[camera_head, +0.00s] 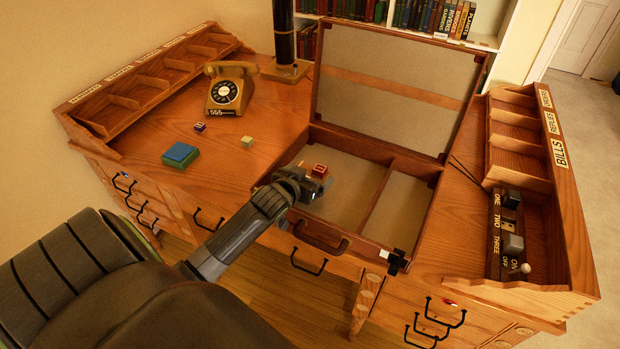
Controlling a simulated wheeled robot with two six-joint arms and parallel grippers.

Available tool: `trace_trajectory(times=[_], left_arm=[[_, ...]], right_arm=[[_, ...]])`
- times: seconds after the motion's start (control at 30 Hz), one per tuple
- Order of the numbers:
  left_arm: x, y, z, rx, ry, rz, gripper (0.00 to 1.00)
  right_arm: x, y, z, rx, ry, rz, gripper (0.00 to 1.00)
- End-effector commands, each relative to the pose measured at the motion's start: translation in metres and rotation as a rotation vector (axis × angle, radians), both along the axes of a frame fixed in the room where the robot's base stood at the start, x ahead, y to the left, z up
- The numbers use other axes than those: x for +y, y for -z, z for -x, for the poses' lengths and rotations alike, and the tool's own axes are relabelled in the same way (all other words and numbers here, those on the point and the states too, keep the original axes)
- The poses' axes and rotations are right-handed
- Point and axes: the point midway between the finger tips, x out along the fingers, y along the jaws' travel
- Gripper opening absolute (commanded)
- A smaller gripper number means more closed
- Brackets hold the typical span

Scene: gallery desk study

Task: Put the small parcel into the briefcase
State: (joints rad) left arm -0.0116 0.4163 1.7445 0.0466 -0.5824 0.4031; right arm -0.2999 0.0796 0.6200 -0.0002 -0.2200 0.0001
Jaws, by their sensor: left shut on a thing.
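The brown wooden briefcase (381,184) lies open on the desk, its lid raised at the back and its base split by a divider. My left arm reaches in from the lower left. My left gripper (314,177) is shut on a small red parcel (320,169) and holds it over the left compartment, near the front left edge. The parcel's underside is hidden, so I cannot tell whether it touches the floor of the briefcase. My right gripper is not in view.
On the desk's left are a blue-and-green block (181,154), two small cubes (247,141) (200,127) and a yellow telephone (230,89). Pigeonholes (150,82) line the far left. A switch panel (507,235) stands right of the briefcase.

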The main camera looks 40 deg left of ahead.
Motion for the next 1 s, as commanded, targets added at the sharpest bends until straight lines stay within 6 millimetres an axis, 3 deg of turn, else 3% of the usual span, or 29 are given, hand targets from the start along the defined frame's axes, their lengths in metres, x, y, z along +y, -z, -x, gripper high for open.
trace_trajectory(times=[0.1, 0.87, 0.9, 1.0], left_arm=[[0.0, 0.009, 0.0, -0.003, 0.001, -0.001, 0.61], [-0.001, 0.021, -0.001, -0.004, 0.001, -0.001, 0.61], [0.0, 0.022, 0.0, -0.002, 0.0, -0.001, 0.96], [0.0, 0.022, 0.0, -0.001, 0.0, -0.001, 1.0]], right_arm=[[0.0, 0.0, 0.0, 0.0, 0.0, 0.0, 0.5], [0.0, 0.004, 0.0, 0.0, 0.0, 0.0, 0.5], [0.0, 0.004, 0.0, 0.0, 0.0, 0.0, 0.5], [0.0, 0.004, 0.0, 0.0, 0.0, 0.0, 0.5]])
